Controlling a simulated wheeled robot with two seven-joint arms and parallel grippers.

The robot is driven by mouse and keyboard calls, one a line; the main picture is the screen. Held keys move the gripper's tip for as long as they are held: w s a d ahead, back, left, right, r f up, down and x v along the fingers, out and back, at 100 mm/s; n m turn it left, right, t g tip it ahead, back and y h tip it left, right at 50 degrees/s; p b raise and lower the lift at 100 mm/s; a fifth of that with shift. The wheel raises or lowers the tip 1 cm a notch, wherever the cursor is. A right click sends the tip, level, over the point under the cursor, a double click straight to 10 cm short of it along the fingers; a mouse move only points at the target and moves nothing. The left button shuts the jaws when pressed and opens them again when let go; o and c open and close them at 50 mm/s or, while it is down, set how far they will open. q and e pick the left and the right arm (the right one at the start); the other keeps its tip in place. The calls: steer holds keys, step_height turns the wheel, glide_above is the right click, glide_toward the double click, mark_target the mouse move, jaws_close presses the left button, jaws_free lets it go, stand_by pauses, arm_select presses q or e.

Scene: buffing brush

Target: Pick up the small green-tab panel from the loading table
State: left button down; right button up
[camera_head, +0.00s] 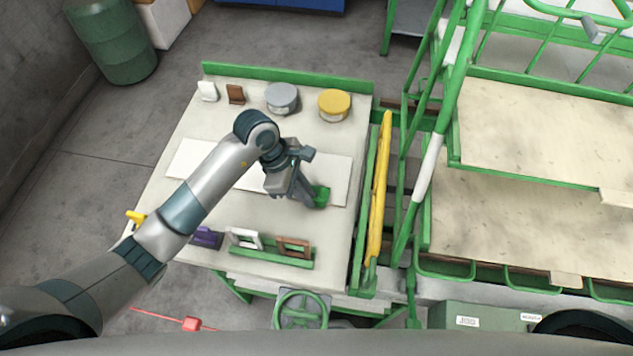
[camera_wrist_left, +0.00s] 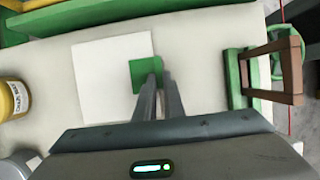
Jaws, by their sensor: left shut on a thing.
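The small panel is a flat white square (camera_wrist_left: 98,85) with a green tab (camera_wrist_left: 143,76) at one edge. In the head view, its white face (camera_head: 335,172) and green tab (camera_head: 321,196) show on the right part of the loading table (camera_head: 225,110). My left gripper (camera_head: 308,197) points down at the tab. In the wrist view its fingers (camera_wrist_left: 158,74) are shut on the tab. The panel looks flat at table level; I cannot tell whether it touches the top. My right gripper is out of view.
Another white sheet (camera_head: 187,160) lies to the left, partly behind my arm. A grey tin (camera_head: 282,98) and a yellow-lidded tin (camera_head: 334,104) stand at the back. Purple (camera_head: 207,238), white (camera_head: 245,238) and brown (camera_head: 293,246) handled pieces line the front. A green-framed cart (camera_head: 530,215) is right.

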arm_select(q)
step_height(320, 180, up, 8)
steer(key=b, duration=0.3)
steer(key=shift+r, duration=1.05)
